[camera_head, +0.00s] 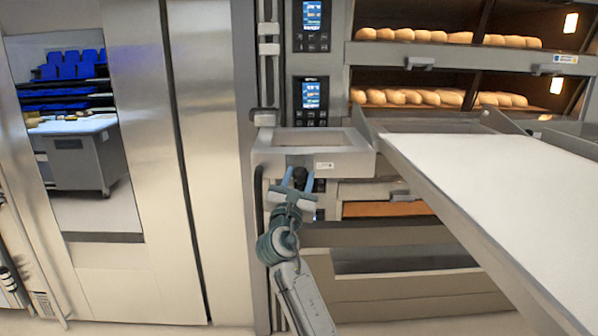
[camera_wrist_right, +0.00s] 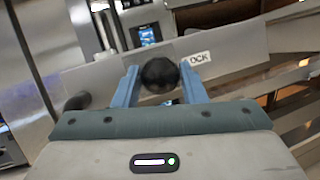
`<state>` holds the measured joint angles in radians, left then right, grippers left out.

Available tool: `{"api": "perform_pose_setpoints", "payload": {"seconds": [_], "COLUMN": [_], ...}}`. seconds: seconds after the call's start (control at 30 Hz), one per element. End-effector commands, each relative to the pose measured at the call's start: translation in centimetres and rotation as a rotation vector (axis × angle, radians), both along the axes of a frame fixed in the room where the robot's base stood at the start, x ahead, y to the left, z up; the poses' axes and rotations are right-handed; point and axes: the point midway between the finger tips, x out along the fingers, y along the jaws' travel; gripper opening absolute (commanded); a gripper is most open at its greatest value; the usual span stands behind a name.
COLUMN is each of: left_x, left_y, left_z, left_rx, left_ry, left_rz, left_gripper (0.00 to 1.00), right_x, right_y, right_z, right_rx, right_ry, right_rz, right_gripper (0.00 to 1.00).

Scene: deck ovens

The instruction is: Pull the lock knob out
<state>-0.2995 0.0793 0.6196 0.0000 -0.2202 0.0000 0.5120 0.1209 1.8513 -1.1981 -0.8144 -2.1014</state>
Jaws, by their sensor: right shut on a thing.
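The knob's stem is hidden behind the ball. My left gripper is not in view.
A long white-topped loader (camera_head: 500,185) slopes across the right side, close to the right arm. Oven decks behind hold several bread loaves (camera_head: 440,98). Two control panels (camera_head: 312,93) are above the frame. A steel door with a window (camera_head: 205,150) stands at left.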

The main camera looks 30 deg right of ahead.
Motion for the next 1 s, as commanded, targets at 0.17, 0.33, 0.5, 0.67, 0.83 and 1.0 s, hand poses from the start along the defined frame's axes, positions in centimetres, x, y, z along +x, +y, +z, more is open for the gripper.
{"api": "perform_pose_setpoints", "payload": {"seconds": [0.17, 0.33, 0.5, 0.67, 0.83, 1.0], "left_x": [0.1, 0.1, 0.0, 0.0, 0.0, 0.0], "left_y": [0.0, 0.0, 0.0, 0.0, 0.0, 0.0], "left_z": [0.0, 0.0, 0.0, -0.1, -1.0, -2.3], "left_rx": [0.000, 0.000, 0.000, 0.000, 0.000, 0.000], "left_ry": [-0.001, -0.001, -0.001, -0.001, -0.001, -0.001], "left_rz": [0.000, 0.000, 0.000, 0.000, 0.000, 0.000], "left_gripper": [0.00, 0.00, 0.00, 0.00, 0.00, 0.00], "right_x": [-0.2, -0.2, -0.2, -0.3, -1.4, -3.7], "right_y": [0.1, 0.1, 0.1, 0.2, 1.5, 4.0], "right_z": [-0.1, -0.1, -0.1, -0.1, -1.1, -2.6], "right_rx": [0.001, 0.001, 0.001, 0.000, 0.003, 0.006], "right_ry": [-0.001, -0.001, -0.002, -0.002, -0.002, -0.003], "right_rz": [-0.001, -0.001, -0.002, -0.001, 0.002, 0.002], "right_gripper": [0.00, 0.55, 0.59, 0.59, 0.59, 0.59]}}
